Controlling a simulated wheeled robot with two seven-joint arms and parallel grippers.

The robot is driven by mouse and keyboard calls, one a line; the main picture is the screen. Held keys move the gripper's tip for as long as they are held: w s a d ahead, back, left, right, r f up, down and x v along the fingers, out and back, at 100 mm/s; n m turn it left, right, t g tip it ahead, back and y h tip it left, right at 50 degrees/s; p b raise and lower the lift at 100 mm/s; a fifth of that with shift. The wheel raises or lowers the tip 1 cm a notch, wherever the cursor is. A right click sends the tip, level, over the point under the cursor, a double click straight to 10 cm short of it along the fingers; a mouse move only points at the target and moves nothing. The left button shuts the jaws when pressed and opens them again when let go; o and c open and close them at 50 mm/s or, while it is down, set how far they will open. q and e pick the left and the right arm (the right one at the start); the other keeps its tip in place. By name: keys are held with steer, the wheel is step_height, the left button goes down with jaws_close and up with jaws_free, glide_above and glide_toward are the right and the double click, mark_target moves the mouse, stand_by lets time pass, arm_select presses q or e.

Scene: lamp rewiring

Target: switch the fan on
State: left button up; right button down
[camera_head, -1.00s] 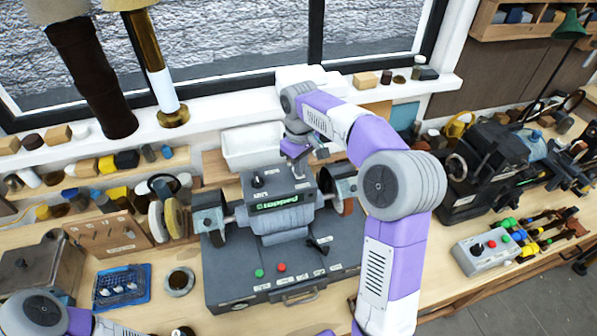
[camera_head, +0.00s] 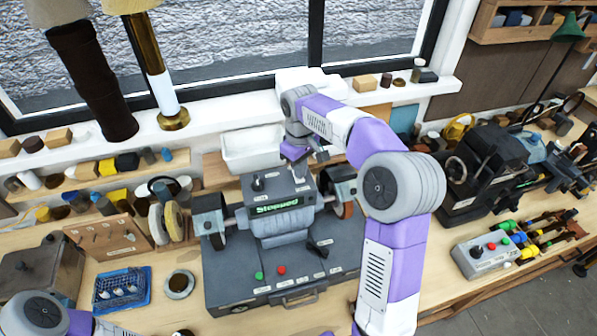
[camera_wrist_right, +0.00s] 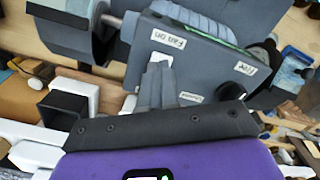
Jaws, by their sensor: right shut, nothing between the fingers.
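A grey bench machine (camera_head: 285,222) with a lit green "Stopped" display stands mid-bench. The upper box on it carries a black knob (camera_head: 257,183) and small labels. In the right wrist view one label reads "Fan on" (camera_wrist_right: 167,38) and another reads "Free" (camera_wrist_right: 243,68). My right gripper (camera_wrist_right: 160,78) is shut and empty, its fingertips at the box edge close below the "Fan on" label. I cannot tell whether they touch it, and the fan's switch is not clearly visible there. In the head view this gripper is small at the box's back edge. My left gripper is out of view.
Grinding wheels (camera_head: 173,219) stand left of the machine. A white bin (camera_head: 252,150) is behind it. A blue tray (camera_head: 122,288) lies at the left front. A grey control box (camera_head: 486,253) is at the right, before a dark lathe-like machine (camera_head: 487,170).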

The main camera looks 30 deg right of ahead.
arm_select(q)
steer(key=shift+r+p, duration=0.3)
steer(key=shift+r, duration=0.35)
arm_select(e)
steer(key=shift+r, duration=0.65)
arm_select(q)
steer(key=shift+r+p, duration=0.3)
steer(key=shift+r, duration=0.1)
arm_select(e)
step_height(320, 180, up, 2)
steer(key=shift+s, duration=0.15)
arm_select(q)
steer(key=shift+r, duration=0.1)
arm_select(e)
steer(key=shift+r, duration=1.35)
